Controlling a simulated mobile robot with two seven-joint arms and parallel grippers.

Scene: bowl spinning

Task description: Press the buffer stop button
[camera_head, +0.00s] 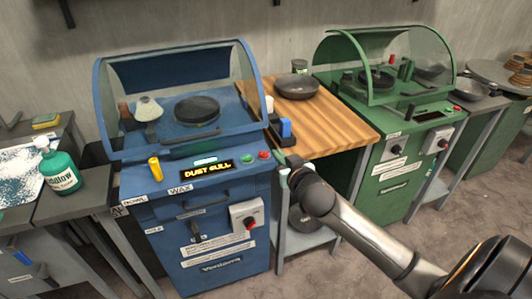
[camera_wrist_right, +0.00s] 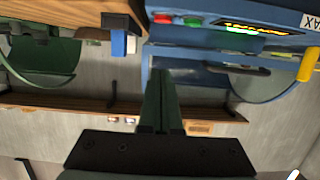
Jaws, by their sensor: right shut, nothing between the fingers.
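A round red button (camera_head: 264,155) sits at the right end of the sloped front panel of the blue buffer machine (camera_head: 215,208). A green button (camera_head: 248,155) is just left of it. In the right wrist view, which looks upside down, the red button (camera_wrist_right: 163,18) and green button (camera_wrist_right: 192,21) are at the top. My right gripper (camera_head: 284,163) is shut and empty beside the panel's right edge, close to the red button but apart from it. Its shut fingers (camera_wrist_right: 160,80) point toward the panel in the wrist view. My left gripper is not in view.
The lit display (camera_head: 207,171) and yellow lever (camera_head: 155,169) are on the same panel. A grey switch box (camera_head: 247,216) with a red knob is below. A blue and black object (camera_head: 285,130) stands on the wooden table (camera_head: 335,125), close to my gripper. A green machine (camera_head: 390,165) is at the right.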

